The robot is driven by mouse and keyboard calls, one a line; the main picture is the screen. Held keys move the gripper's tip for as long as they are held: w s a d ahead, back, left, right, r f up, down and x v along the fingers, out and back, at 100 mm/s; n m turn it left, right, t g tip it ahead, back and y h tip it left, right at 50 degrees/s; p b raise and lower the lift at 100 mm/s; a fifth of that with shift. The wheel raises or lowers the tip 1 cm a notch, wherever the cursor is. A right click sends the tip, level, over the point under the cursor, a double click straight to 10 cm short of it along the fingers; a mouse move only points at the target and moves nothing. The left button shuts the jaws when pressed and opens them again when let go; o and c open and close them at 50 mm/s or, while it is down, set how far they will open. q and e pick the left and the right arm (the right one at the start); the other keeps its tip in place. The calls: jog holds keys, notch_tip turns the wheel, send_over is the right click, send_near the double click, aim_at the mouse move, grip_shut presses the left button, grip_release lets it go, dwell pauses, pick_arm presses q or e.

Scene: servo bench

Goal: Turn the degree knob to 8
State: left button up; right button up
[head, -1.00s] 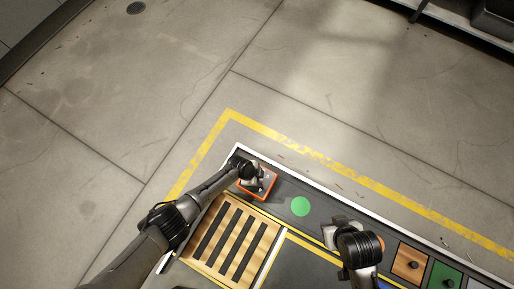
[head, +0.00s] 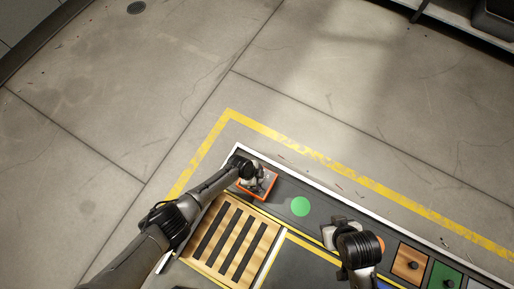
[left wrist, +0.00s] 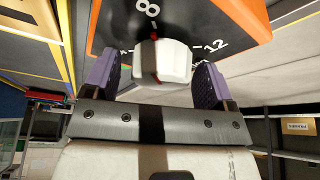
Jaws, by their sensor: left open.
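The degree knob (left wrist: 162,62) is a white knob on a black dial face in the left wrist view. A red mark on the knob points toward the printed 8 (left wrist: 148,8); a 12 shows to the right. The dial sits on an orange-edged box (head: 271,188), which stands at the bench's far left corner in the head view. My left gripper (left wrist: 156,85) is open, with one purple finger on each side of the knob; I cannot tell whether they touch it. My right gripper (head: 331,236) hangs over the bench's middle, away from the box; its fingers are not clear.
A slatted wooden tray (head: 238,238) lies just in front of the box. A green disc (head: 300,206) lies to its right, with bare dark bench around it. Wooden and green panels with knobs (head: 412,264) are at the right.

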pick_arm(q)
jog(key=p+v, duration=0.9)
jog(key=v, duration=0.4)
jog(key=shift+a+r, duration=0.2)
jog(key=shift+r, duration=0.2)
